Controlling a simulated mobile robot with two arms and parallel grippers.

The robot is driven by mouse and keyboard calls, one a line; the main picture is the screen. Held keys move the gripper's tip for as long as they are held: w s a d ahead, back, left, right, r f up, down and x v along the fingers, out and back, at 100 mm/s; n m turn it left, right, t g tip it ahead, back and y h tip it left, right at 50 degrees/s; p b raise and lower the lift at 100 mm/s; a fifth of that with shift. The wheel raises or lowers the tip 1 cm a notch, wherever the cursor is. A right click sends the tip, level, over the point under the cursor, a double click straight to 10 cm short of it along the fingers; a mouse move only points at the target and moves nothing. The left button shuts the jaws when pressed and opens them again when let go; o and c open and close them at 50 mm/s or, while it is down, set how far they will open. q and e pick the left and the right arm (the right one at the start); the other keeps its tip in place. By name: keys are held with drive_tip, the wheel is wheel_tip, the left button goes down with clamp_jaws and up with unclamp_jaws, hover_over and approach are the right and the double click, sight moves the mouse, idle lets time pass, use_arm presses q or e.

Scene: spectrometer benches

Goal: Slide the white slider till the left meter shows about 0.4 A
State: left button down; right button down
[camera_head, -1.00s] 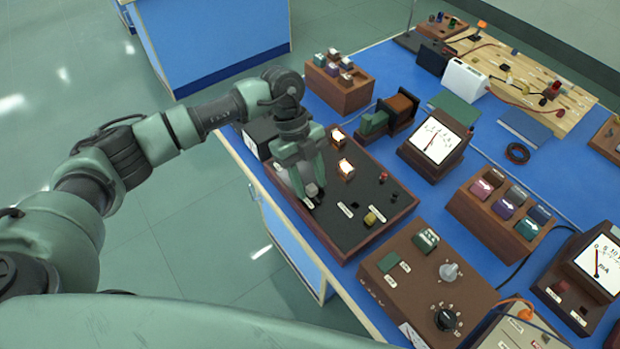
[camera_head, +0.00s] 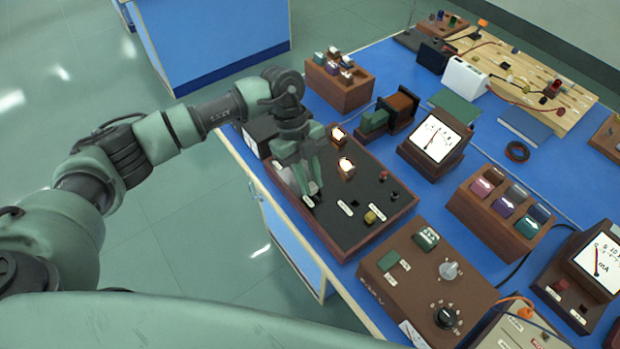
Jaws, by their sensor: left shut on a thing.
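My left gripper (camera_head: 311,194) points down over the dark panel (camera_head: 362,228) in its wooden frame. Its fingers are shut, near the panel's left edge. The white slider is mostly hidden between and behind the fingertips, so I cannot make out its exact position. The left meter (camera_head: 436,138) stands in a wooden case behind and right of the panel. Its white dial has a thin dark needle, standing steeply; the figures are too small to read surely. My right gripper is not in view.
Two lit lamps (camera_head: 346,167) stand on the panel close to my gripper. A yellow knob (camera_head: 371,217) is at its front. A brown control box (camera_head: 428,278) stands to the right. A second meter marked mA (camera_head: 596,262) is at far right.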

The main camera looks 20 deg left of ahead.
use_arm(q)
drive_tip(key=shift+r, duration=0.1)
idle(0.8)
drive_tip(key=shift+s+d+p, duration=0.1)
drive_tip(key=shift+d+p, duration=0.1)
drive_tip(key=shift+p, duration=0.1)
drive_tip(key=c, duration=1.3)
unclamp_jaws()
drive_tip(key=shift+b+v, duration=0.95)
drive_tip(key=shift+v, duration=2.9)
